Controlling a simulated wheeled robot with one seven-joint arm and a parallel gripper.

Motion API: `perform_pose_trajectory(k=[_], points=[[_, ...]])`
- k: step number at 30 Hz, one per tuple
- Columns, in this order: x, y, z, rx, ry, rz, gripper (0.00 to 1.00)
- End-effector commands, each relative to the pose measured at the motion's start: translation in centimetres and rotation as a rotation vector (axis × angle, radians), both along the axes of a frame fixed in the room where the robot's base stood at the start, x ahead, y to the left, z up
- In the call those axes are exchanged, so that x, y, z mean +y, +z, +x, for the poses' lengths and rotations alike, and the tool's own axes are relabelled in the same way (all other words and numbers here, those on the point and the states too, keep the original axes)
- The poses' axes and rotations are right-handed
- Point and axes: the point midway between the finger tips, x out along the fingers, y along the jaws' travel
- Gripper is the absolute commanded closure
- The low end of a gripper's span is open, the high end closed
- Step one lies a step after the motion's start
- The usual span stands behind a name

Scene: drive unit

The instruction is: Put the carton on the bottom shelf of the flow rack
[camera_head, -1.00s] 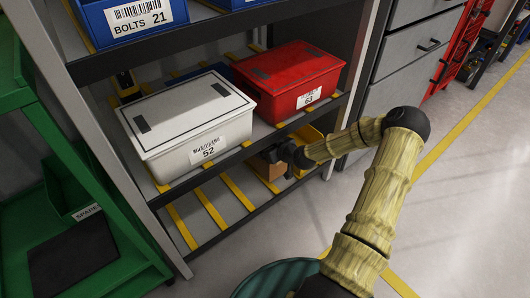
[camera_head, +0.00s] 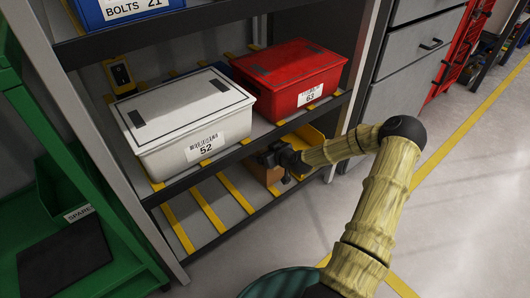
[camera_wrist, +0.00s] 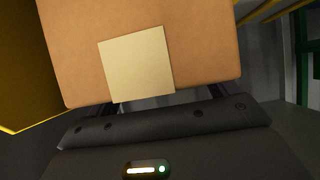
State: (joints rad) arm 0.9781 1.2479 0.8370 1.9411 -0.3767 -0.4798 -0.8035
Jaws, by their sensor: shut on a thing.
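The carton (camera_wrist: 205,50) is a brown box with a pale square label, and it fills most of the wrist view. In the head view, part of the carton (camera_head: 262,174) shows at the bottom shelf's right part, under the red bin. My gripper (camera_head: 282,160) reaches in at the front of that shelf and is shut on the carton; the fingers (camera_wrist: 160,97) are mostly hidden. The flow rack's bottom shelf (camera_head: 228,202) has yellow strips. I cannot tell whether the carton touches the shelf.
A yellow bin (camera_head: 307,138) stands beside the carton. It also shows at left in the wrist view (camera_wrist: 25,70). A white bin (camera_head: 180,120) and a red bin (camera_head: 300,70) sit on the shelf above. The bottom shelf's left part is clear. A green rack (camera_head: 120,235) stands at left.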

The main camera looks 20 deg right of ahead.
Motion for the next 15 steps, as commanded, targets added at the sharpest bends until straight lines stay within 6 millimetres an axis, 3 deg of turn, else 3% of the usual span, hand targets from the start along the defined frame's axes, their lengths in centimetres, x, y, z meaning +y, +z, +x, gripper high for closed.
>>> perform_pose_trajectory(k=[2, 3, 4, 15], points=[[0.02, -0.20, 0.05, -0.002, 0.000, 0.000, 0.81], [0.01, -0.23, -0.02, 0.001, 0.000, 0.000, 0.06], [0.01, -0.23, -0.02, 0.001, 0.000, 0.000, 0.00], [-0.12, 0.44, -0.27, 0.001, 0.000, 0.001, 0.00]])
